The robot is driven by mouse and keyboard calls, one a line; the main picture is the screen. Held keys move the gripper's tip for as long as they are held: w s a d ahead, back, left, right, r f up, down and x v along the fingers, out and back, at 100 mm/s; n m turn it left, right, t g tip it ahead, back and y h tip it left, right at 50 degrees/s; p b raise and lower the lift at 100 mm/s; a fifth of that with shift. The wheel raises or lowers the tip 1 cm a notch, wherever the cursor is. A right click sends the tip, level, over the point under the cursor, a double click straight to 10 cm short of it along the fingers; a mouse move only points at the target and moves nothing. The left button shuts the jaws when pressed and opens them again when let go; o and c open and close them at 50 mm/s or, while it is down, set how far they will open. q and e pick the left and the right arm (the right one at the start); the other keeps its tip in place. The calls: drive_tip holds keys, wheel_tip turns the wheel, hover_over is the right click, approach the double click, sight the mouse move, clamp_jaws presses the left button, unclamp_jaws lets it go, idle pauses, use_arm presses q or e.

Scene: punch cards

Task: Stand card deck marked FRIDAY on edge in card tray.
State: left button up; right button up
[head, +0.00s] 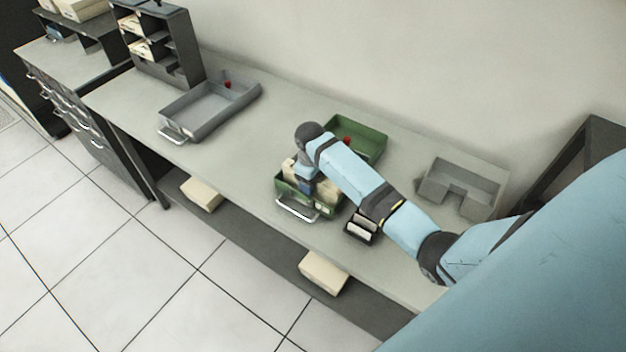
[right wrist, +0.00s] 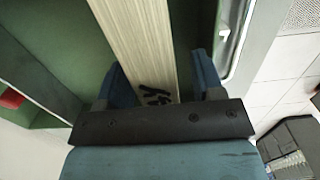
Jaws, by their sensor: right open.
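A green card tray (head: 368,135) with a metal front handle lies across the middle of the bench. It holds cream card decks (head: 326,190) near its handle end, and a red piece shows farther back. My right gripper (head: 305,187) is down at these decks, partly hiding them. In the right wrist view its open fingers (right wrist: 157,85) stand on either side of a cream deck (right wrist: 140,40), with gaps visible. That deck bears black marks that I cannot read, so I cannot tell which deck is FRIDAY. My left gripper is not in view.
A grey tray (head: 190,132) with a handle is at the left. A dark rack (head: 180,50) stands behind it. A small black box (head: 361,229) is close right of the green tray, and a grey notched holder (head: 455,200) is farther right. Cream blocks (head: 323,272) lie on the lower shelf.

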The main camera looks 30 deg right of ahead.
wheel_tip(320, 180, up, 14)
drive_tip(key=shift+w, duration=0.3)
drive_tip(key=shift+a+f, duration=0.1)
idle(0.4)
